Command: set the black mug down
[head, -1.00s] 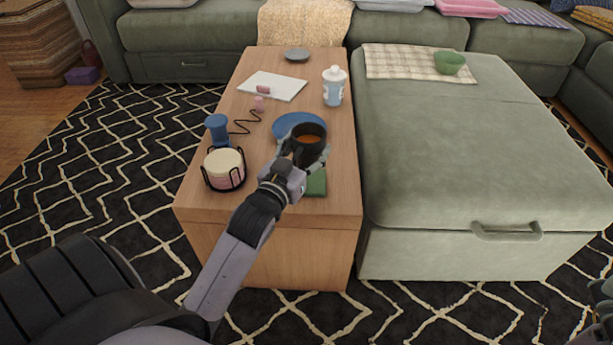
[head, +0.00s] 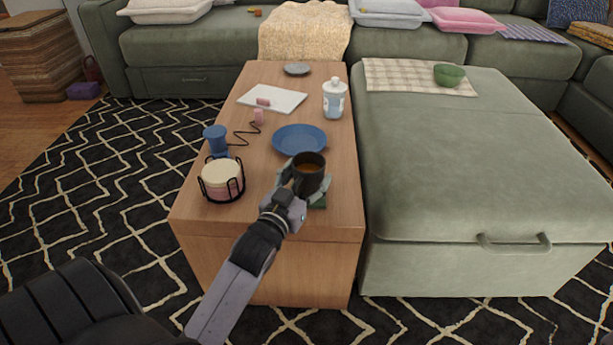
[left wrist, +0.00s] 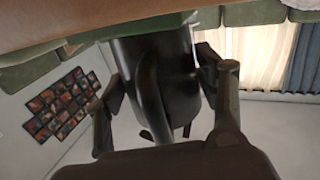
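The black mug (head: 311,181), upright with brown liquid inside, is at the near right end of the wooden table (head: 205,238). My left gripper (head: 306,187) has one finger on each side of it and appears shut on it. In the left wrist view the mug (left wrist: 165,75) shows between the fingers, its handle towards the camera. A green flat piece (head: 317,203), like a coaster, lies at the mug's base, partly hidden. The base looks on or very close to it; I cannot tell if they touch. My right gripper is not in view.
A blue plate (head: 299,139) lies just behind the mug. A candle in a black wire holder (head: 222,181) and a blue cup-like object (head: 215,138) stand left. A white bottle (head: 334,101) stands farther back. The green ottoman (head: 450,170) borders the table's right side.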

